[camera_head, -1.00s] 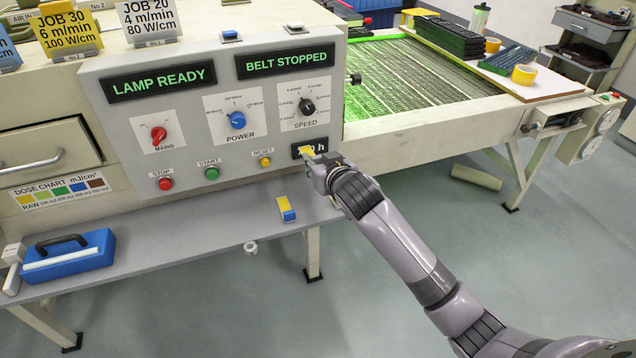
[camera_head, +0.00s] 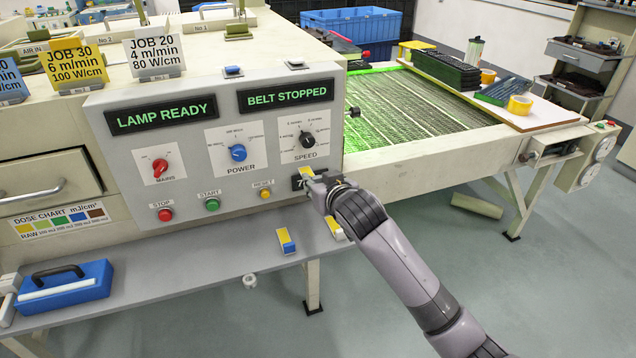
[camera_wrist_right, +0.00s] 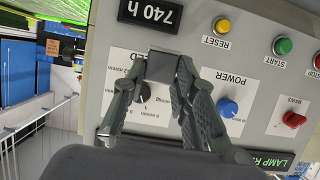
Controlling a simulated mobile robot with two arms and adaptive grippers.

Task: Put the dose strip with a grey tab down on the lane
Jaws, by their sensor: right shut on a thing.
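My right gripper (camera_head: 308,176) is shut on the dose strip in front of the control panel. My left gripper is out of view.
The control panel (camera_head: 120,185) stands close by the gripper. A blue-tabbed strip (camera_head: 286,241) and another yellow strip (camera_head: 335,229) lie on the shelf (camera_head: 190,275) below. A white board (camera_head: 540,112) with dark trays and yellow tape (camera_head: 520,104) spans the belt's right side.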

